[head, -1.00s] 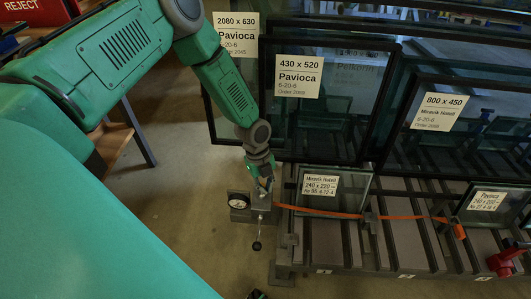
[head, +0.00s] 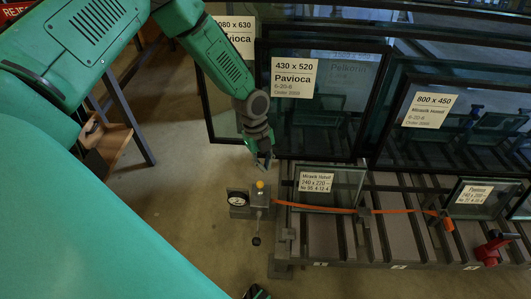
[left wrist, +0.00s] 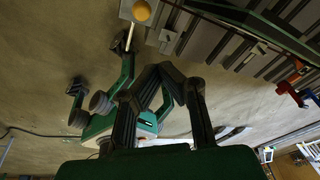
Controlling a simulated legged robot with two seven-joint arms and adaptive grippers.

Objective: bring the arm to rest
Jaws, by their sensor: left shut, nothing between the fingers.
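My left arm (head: 215,60) comes in from the upper left in the head view and reaches down. Its gripper (head: 264,165) is shut and empty, a little above a clamp block (head: 259,198) with a yellow knob (head: 260,184) and a round dial (head: 237,198). In the left wrist view the gripper's dark fingers (left wrist: 160,72) come together at the tips with nothing between them. The yellow knob (left wrist: 141,11) shows at the top there, apart from the fingers. A small dark part at the bottom edge of the head view may be my right gripper (head: 256,292); its jaws are unclear.
A small pane (head: 329,188) stands on the slatted rack (head: 315,238). An orange strap (head: 320,208) runs from the block. The floor (head: 180,190) to the left is open.

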